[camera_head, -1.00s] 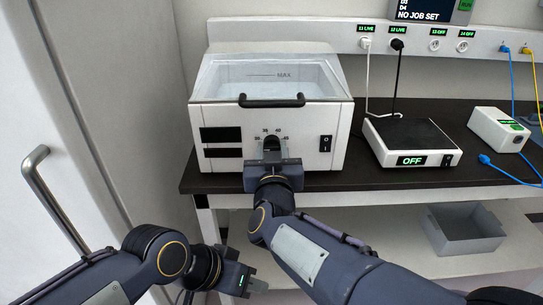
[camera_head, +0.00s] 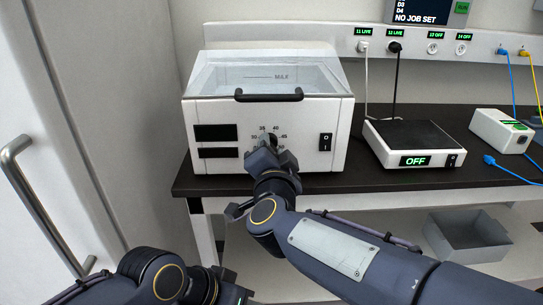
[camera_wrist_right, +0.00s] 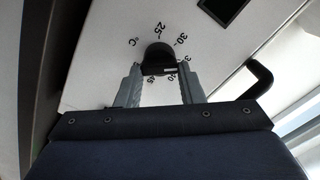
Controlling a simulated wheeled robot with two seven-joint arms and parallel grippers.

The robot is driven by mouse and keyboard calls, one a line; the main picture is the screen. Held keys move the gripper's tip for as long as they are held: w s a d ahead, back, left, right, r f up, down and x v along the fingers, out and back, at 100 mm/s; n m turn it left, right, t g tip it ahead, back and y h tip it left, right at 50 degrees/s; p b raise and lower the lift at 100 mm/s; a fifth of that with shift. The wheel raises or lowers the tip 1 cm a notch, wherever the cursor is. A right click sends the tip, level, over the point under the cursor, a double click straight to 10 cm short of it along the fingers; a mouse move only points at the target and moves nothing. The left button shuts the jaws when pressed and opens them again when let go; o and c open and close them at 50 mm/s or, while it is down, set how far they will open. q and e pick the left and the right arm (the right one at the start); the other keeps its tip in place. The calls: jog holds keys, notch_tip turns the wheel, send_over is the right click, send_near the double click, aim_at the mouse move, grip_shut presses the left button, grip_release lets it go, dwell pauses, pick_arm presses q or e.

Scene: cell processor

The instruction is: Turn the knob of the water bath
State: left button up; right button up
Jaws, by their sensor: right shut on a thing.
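The water bath (camera_head: 310,110) is a white box with a clear, sloped lid and a black handle, standing on the dark bench. Its black knob (camera_wrist_right: 158,55) sits on the front panel inside a ring of temperature numbers. In the head view the knob (camera_head: 269,140) is partly hidden by my right gripper (camera_head: 267,150). In the right wrist view my right gripper (camera_wrist_right: 159,72) has one finger on each side of the knob and is shut on it. The wrist is rolled at a tilt to the panel. My left gripper (camera_head: 232,294) is low and mostly cut off by the bottom edge.
A rocker switch (camera_head: 325,142) is right of the knob. A scale-like device (camera_head: 408,138) reading OFF and a small white box (camera_head: 500,130) stand further right, with cables behind. A grey bin (camera_head: 465,236) is on the lower shelf. A door handle (camera_head: 38,205) is at the left.

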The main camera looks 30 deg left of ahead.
jog(key=shift+f+m+b, duration=0.15)
jog(key=shift+m+b, duration=0.4)
jog(key=shift+m, duration=0.65)
jog(key=o, duration=1)
jog(key=v, duration=0.8)
jog(key=shift+a, duration=0.1)
jog(key=shift+w, duration=0.1)
